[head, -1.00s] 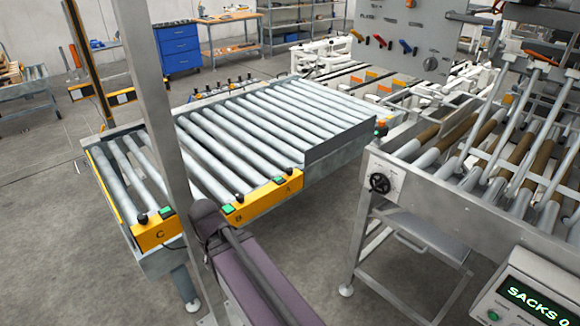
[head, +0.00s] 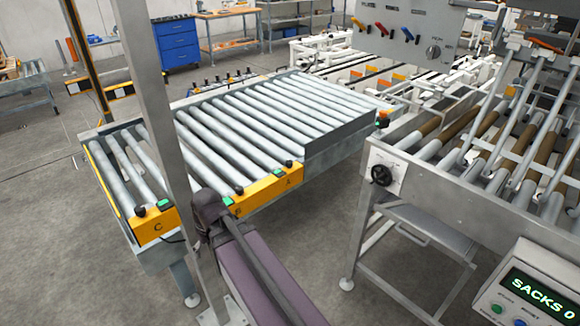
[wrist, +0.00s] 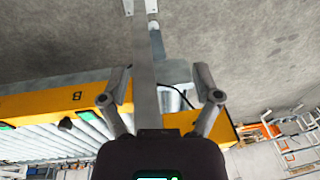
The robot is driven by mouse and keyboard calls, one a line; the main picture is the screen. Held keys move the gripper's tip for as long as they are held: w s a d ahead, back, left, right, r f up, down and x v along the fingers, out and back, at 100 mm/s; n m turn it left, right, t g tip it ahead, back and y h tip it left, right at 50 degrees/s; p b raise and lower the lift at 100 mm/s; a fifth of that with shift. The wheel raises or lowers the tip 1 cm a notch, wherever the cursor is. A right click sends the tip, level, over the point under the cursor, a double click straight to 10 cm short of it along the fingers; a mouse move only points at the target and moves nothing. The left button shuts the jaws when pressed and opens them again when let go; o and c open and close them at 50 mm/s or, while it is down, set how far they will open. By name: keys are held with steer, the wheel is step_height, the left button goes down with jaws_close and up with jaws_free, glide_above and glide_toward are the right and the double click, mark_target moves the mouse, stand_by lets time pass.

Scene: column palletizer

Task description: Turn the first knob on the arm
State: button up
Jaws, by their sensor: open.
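Several knobs are in view, and I cannot tell which one is the first. A round black handwheel knob (head: 381,174) sits on the near corner of the right conveyor frame. A grey rotary knob (head: 433,52) is on the grey panel at the back, beside coloured levers. Small black knobs stand on the yellow control strips; one shows on the strip's edge in the wrist view (wrist: 66,124). My gripper (wrist: 160,97) is open and empty, its two fingers apart, with a grey post and the yellow strip behind them.
A grey upright post (head: 160,110) stands close to my arm. The left roller conveyor (head: 335,145) has yellow strips marked A, B and C. A display box (head: 535,295) reads SACKS 0. Bare floor lies between the conveyors.

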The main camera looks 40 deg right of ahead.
steer(key=w+d+f+n+t+y+b, duration=0.1)
steer(key=w+d+f+t+y+b, duration=0.3)
steer(key=w+d+b, duration=0.5)
steer(key=m+t+h+b, duration=0.4)
steer(key=t+h+b, duration=0.5)
steer(key=t+b, duration=0.55)
glide_toward(291, 164)
steer(key=s+r+g+b, duration=0.2)
steer(key=shift+s+a, duration=0.15)
steer(key=shift+a, duration=0.2)
steer(key=shift+f, duration=0.1)
steer(key=x, duration=1.4)
